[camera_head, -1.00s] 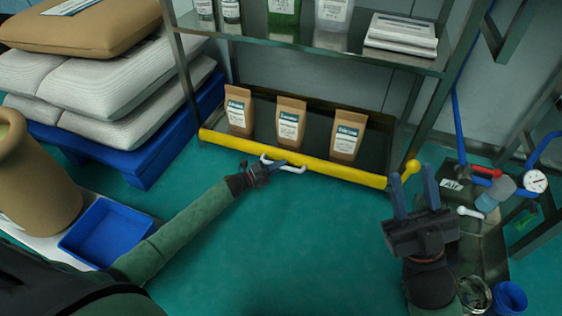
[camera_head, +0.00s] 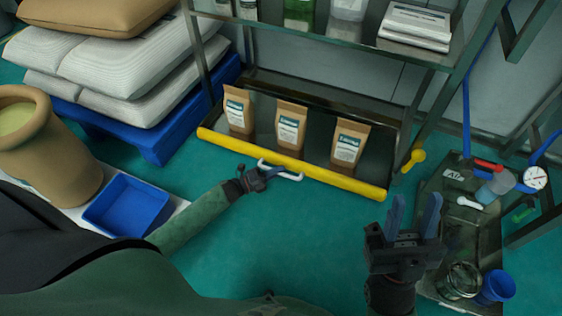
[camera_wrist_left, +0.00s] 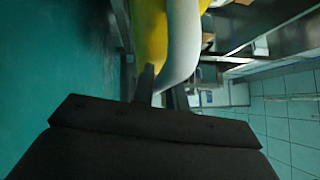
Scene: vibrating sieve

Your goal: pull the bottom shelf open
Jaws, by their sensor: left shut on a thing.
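The bottom shelf has a yellow front bar (camera_head: 335,183) with a white handle (camera_head: 292,177). Its front sticks out ahead of the rack posts. My left gripper (camera_head: 268,172) is shut on the white handle near its left end. In the left wrist view, the white handle (camera_wrist_left: 182,45) runs between my dark fingers (camera_wrist_left: 160,88), beside the yellow bar (camera_wrist_left: 150,35). Several brown pouches stand upright on the shelf, one of them in the middle (camera_head: 291,127). My right gripper (camera_head: 415,203) is open and empty, right of the shelf.
White sacks (camera_head: 120,75) lie on a blue pallet (camera_head: 165,130) to the left. A blue tray (camera_head: 127,205) and a brown sack (camera_head: 60,150) stand nearer. Green floor before the shelf is clear.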

